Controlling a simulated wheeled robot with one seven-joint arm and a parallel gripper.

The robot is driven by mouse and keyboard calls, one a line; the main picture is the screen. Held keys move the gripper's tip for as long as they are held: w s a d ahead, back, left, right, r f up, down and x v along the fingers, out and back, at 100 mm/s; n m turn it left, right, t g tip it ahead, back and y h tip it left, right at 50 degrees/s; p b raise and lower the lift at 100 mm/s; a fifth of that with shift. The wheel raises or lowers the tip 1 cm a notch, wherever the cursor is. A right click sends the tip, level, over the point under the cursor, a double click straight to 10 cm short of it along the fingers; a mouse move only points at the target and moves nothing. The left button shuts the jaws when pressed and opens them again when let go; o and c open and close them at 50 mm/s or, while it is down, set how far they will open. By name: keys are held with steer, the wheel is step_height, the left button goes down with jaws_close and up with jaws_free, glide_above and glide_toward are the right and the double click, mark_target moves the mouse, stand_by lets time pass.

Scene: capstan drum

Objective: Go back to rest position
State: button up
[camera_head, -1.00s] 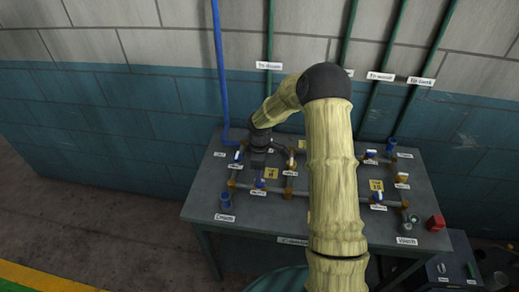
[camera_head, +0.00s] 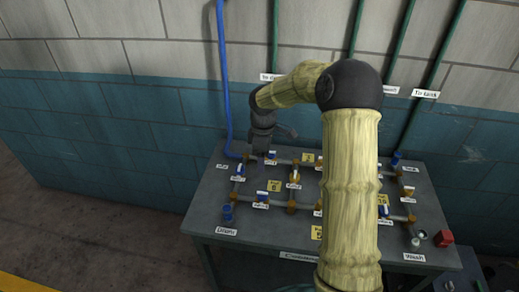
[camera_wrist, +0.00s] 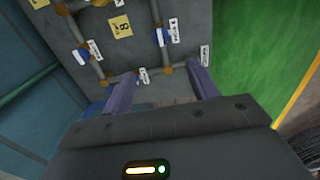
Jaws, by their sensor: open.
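My gripper (camera_wrist: 162,92) shows in the wrist view with its two purple-grey fingers wide apart and nothing between them. In the head view my gripper (camera_head: 262,146) is above the back left part of the grey table, and its fingers are hard to make out there. The grey table (camera_head: 290,236) carries a network of pipes with blue-handled valves and white labels. In the wrist view a blue valve (camera_wrist: 162,37) and a yellow tag (camera_wrist: 121,27) lie beyond the fingers. My arm hides the middle right part of the table in the head view.
A blue pipe (camera_head: 222,80) runs down the wall to the table's back left. Green pipes (camera_head: 430,75) run down the wall behind. The floor (camera_head: 90,235) to the left is clear.

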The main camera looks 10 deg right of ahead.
steer(key=s+r+m+t, duration=0.2)
steer(key=s+m, duration=1.1)
steer(key=s, duration=1)
steer(key=shift+r+m+t, duration=0.3)
steer(key=shift+r, duration=0.35)
steer(key=shift+s, duration=0.1)
